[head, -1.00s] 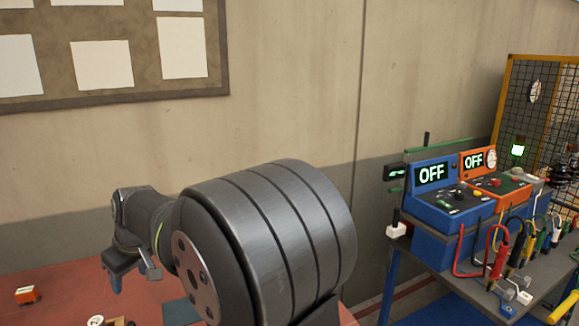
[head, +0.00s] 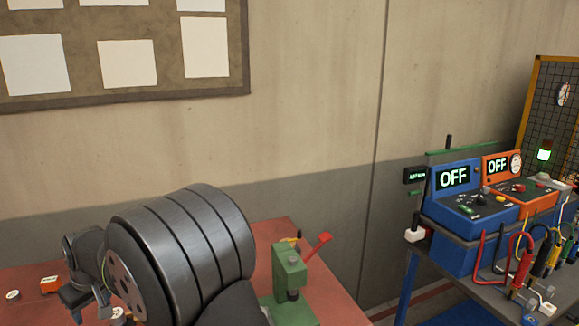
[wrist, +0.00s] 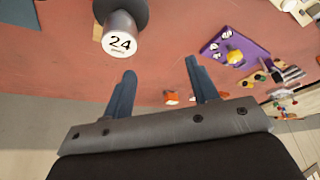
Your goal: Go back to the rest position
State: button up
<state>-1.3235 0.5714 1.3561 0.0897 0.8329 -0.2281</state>
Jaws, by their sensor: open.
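My gripper (wrist: 160,66) is open, with its two blue fingers apart and nothing between them in the wrist view. It hangs above the red tabletop (wrist: 70,60). In the head view my gripper (head: 88,312) is low at the left, small and partly hidden by my own large dark arm joint. The fingertips there are too near the bottom edge to see well.
A grey cylinder marked 24 (wrist: 121,38) stands near the fingers. A purple plate (wrist: 232,45) with a yellow knob lies to the right. In the head view, a green press (head: 289,270) with a red lever stands on the table, and blue and orange OFF units (head: 470,205) occupy the right bench.

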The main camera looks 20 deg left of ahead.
jog(key=s+a+f, duration=0.4)
jog(key=s, duration=0.1)
jog(key=f, duration=0.9)
jog(key=shift+s+d+f, duration=0.2)
jog(key=shift+s+f, duration=0.05)
jog(key=shift+f, duration=0.05)
jog(key=shift+o, duration=0.3)
jog(key=o, duration=1)
jog(key=shift+c, duration=0.2)
jog(key=w+d+r+m, duration=0.4)
jog(key=d+r, duration=0.4)
jog(key=r, duration=0.4)
jog(key=w+d+r+m, duration=0.35)
jog(key=d+r, duration=0.35)
jog(key=r, duration=0.5)
jog(key=x, duration=1)
jog(key=shift+w+d+t, duration=0.2)
jog(key=shift+w+t, duration=0.1)
jog(key=shift+t, duration=0.1)
